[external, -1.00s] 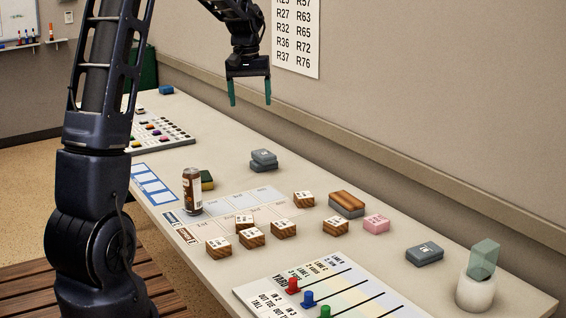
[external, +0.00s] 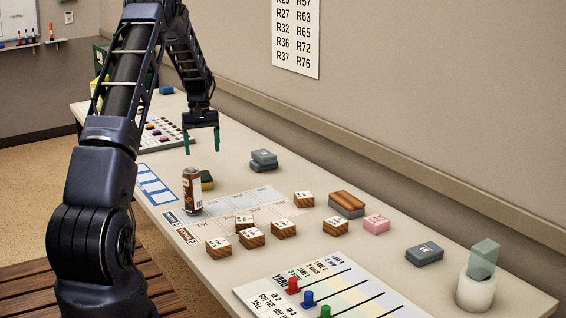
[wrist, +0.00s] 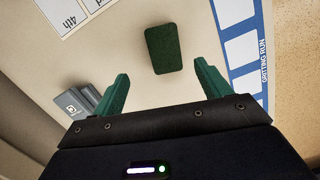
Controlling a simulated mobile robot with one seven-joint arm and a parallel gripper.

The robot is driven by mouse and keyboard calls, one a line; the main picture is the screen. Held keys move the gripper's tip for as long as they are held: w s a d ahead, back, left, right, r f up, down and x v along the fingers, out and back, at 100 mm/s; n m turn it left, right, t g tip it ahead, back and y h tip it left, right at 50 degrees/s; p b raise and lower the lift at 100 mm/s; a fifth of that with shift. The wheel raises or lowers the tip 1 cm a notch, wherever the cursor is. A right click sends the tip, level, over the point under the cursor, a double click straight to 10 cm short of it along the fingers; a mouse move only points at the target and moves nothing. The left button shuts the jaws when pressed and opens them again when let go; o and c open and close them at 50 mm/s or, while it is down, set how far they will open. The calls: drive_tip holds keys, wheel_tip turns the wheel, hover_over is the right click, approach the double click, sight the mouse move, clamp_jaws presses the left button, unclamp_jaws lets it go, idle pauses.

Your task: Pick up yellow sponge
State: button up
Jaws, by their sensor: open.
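The yellow sponge (external: 207,180) lies on the table behind a brown can, which hides part of it; its top is dark green and its side yellow. The fingers also show in the wrist view (wrist: 161,74), apart from the sponge.
The brown can (external: 192,191) stands close to the sponge. Grey stacked blocks (external: 264,160) lie to the right. Several wooden blocks (external: 283,228) sit nearer the camera. A keypad-like board (external: 163,135) is behind, and a blue-framed strip (external: 158,182) lies along the left edge.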

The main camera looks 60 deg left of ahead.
hover_over(202, 175)
drive_tip(key=f, duration=0.5)
drive_tip(key=shift+w+d, duration=0.1)
drive_tip(key=shift+w, duration=0.25)
drive_tip(key=shift+s+d+f, duration=0.1)
drive_tip(key=shift+s+f, duration=0.1)
drive_tip(key=shift+f, duration=1.15)
drive_tip(key=shift+s+f, duration=0.2)
drive_tip(key=shift+f, duration=1.1)
drive_tip(key=shift+f, duration=0.15)
drive_tip(key=c, duration=1)
